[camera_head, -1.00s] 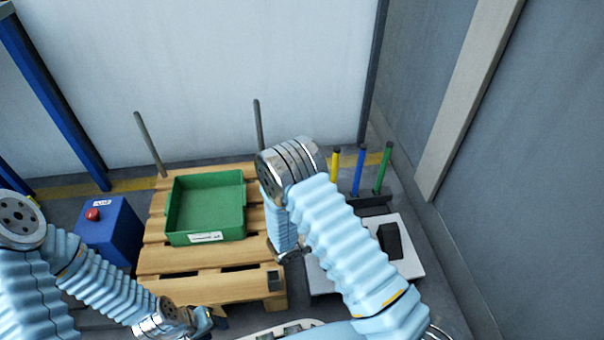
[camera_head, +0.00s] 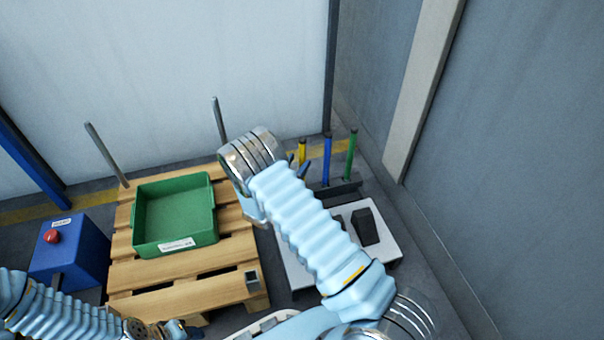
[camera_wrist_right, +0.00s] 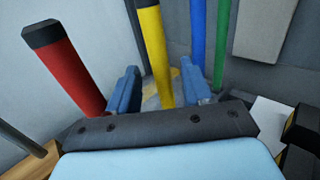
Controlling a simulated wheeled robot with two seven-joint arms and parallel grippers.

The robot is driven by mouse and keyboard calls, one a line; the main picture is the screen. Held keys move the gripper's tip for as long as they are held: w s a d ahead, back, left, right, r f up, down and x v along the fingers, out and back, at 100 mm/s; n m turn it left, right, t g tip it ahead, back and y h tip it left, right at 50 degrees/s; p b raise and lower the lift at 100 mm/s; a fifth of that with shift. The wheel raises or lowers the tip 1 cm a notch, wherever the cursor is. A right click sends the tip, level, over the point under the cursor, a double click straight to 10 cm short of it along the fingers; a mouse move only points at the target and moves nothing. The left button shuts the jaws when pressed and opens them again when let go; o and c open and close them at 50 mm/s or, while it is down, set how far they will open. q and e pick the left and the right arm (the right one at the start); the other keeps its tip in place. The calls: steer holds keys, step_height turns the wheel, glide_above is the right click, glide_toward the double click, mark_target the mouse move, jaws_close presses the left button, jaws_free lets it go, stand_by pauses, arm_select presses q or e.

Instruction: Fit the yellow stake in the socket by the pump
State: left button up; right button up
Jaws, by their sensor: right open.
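The yellow stake (camera_head: 303,152) stands upright with a dark cap in the rack at the back right. In the right wrist view, the yellow stake (camera_wrist_right: 154,50) rises between the two blue fingers of my open right gripper (camera_wrist_right: 160,88). Gaps show on both sides of it. In the head view my right arm hides most of that gripper. A blue box with a red button (camera_head: 52,237), apparently the pump, stands left of the pallet. The pallet corner beside it is partly hidden by my left arm, and I see no socket there. My left gripper (camera_head: 182,331) is at the bottom edge, its jaws unclear.
A blue stake (camera_head: 327,155) and a green stake (camera_head: 350,155) stand right of the yellow one; a red stake (camera_wrist_right: 66,66) stands left in the wrist view. A green crate (camera_head: 143,235) sits on the wooden pallet (camera_head: 220,268). A square socket (camera_head: 252,279) is at its front right corner.

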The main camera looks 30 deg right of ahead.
mark_target(301, 159)
steer(key=x, duration=0.3)
steer(key=shift+w+d, duration=0.15)
steer(key=shift+d, duration=0.2)
jaws_close()
